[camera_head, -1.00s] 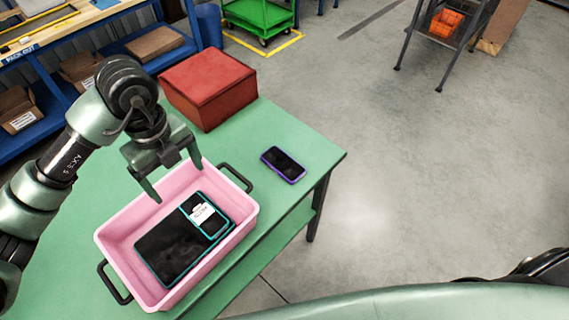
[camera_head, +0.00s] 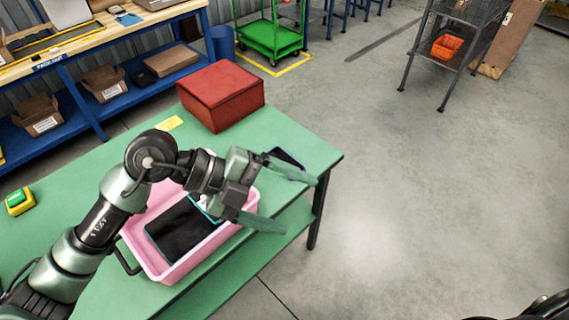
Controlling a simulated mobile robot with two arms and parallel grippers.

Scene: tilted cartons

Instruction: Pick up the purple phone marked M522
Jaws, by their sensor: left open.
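The phone with a purple edge and dark screen (camera_head: 288,156) lies flat near the far right corner of the green table. Its near part is hidden behind a finger of my left gripper, and no marking can be read. My left gripper (camera_head: 298,205) is open and empty, with its fingers pointing right, one by the phone and one lower by the tote. I cannot tell whether it touches the phone. My right gripper is not in view.
A pink tote (camera_head: 157,263) holds a large dark tablet (camera_head: 181,232) and another device, mostly hidden by my arm. A red box (camera_head: 222,97) stands at the table's back. A yellow note (camera_head: 169,124) and a green-and-yellow button box (camera_head: 19,201) lie left. Floor right of the table is clear.

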